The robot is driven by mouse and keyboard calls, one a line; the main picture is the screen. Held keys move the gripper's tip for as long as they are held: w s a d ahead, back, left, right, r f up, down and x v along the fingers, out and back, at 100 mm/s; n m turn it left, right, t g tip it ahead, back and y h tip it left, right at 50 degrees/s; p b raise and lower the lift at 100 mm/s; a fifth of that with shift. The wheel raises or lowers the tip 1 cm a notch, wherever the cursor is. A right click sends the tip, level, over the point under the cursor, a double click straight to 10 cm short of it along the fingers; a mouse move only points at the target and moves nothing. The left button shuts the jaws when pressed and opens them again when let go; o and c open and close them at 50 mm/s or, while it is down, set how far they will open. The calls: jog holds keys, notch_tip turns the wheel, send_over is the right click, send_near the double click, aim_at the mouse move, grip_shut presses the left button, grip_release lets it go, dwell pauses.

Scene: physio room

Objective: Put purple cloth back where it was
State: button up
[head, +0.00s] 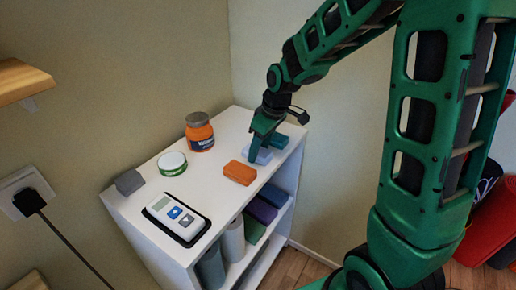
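A purple folded cloth (262,211) sits on the lower level of the white shelf unit (140,205), between a blue folded item (274,195) and a green one (253,230). My gripper (262,146) is above the top surface, pointing down at a pale blue-white block (259,156). The fingers partly cover that block. I cannot tell whether they are around it or only over it, or whether they are open. The gripper is well above and apart from the purple cloth.
On the top stand an orange jar (200,135), a green-white tin (172,164), an orange block (239,172), a teal block (278,140), a grey block (129,182) and a device with a screen (176,217). Rolls (233,241) stand below. Red items (490,225) lie at right.

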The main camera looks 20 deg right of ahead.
jog(key=shift+o, duration=0.5)
jog(key=shift+r, duration=0.25)
jog(key=v, duration=1.2)
jog(key=s+d+f+m+g, duration=0.1)
jog(key=s+d+m, duration=0.3)
jog(key=s, duration=0.5)
jog(key=s+d+f+m+h, duration=0.1)
jog(key=s+d+m, duration=0.4)
jog(key=s, duration=0.5)
jog(key=s+d+f+m+g, duration=0.1)
jog(key=s+d+f+m, duration=0.2)
jog(key=s, duration=0.6)
jog(key=d+m, duration=0.1)
jog(key=d, duration=0.1)
jog(key=shift+s+d+m+g+h, duration=0.2)
jog(key=shift+d+m+g+h, duration=0.1)
jog(key=shift+d, duration=0.05)
